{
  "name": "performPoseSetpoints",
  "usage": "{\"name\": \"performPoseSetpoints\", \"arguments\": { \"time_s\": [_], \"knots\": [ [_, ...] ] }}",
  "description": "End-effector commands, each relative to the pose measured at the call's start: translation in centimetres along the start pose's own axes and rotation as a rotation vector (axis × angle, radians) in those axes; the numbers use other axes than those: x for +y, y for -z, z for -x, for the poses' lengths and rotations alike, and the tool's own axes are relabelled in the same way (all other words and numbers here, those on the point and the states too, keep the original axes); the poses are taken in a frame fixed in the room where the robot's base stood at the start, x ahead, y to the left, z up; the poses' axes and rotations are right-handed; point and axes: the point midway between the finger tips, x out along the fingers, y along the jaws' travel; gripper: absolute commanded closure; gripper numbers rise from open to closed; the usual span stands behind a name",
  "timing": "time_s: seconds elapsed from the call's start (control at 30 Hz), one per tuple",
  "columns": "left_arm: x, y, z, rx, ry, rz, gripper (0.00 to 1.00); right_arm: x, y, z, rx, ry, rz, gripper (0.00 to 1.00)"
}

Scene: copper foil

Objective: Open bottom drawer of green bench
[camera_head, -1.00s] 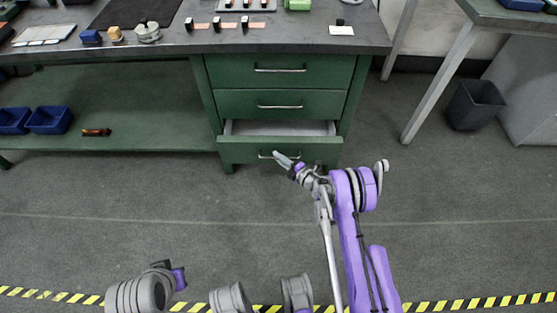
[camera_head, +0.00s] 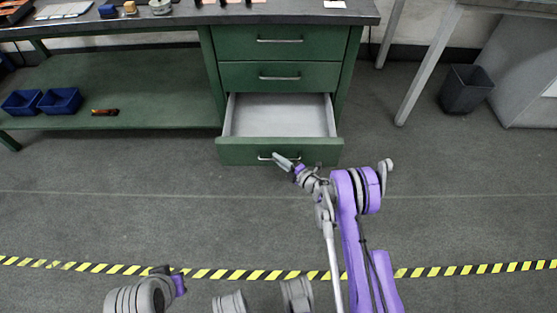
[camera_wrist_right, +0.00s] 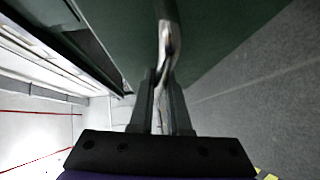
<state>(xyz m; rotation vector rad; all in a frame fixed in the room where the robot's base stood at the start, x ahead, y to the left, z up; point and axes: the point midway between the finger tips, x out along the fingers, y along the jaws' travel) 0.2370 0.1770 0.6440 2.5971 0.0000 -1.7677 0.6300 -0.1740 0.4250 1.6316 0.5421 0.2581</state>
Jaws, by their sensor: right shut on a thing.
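The green bench (camera_head: 211,80) has a stack of drawers under its right part. Its bottom drawer (camera_head: 240,154) is pulled well out, and its pale inside looks empty. The two drawers above it are closed. My right gripper (camera_head: 284,161) is at the front of the bottom drawer, shut on its metal handle (camera_head: 264,158). In the right wrist view the two fingers close around the handle (camera_wrist_right: 167,40) in front of the green drawer face. My left arm shows only in part at the lower left, and its fingers cannot be made out.
Blue bins (camera_head: 60,101) and an orange-and-black tool (camera_head: 104,112) lie on the bench's lower shelf. A dark waste bin (camera_head: 466,89) stands at the right under another table. The grey floor (camera_head: 130,200) before the drawer is clear, with a yellow-black stripe (camera_head: 220,273) across it.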

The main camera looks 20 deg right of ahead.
Motion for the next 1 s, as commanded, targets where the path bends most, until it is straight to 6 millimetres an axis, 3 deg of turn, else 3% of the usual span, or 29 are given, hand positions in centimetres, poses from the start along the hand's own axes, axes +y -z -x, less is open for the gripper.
{"name": "performPoseSetpoints", "arguments": {
  "time_s": [0.57, 0.6, 0.73, 1.0],
  "knots": [
    [0.0, 0.01, -0.05, 0.0, 0.0, 0.0, 1.0, 0.06, 0.12, -0.05, 0.003, -0.001, -0.002, 1.0],
    [0.0, 0.01, -0.05, 0.0, 0.0, 0.0, 1.0, 0.06, 0.12, -0.05, 0.003, -0.001, -0.002, 0.8],
    [0.0, 0.0, -0.05, 0.0, 0.0, 0.0, 1.0, 0.05, 0.09, -0.04, 0.002, -0.001, -0.002, 0.56],
    [0.0, 0.0, -0.05, 0.0, 0.0, 0.0, 1.0, 0.03, 0.02, 0.01, 0.001, -0.001, -0.001, 0.55]
  ]
}}
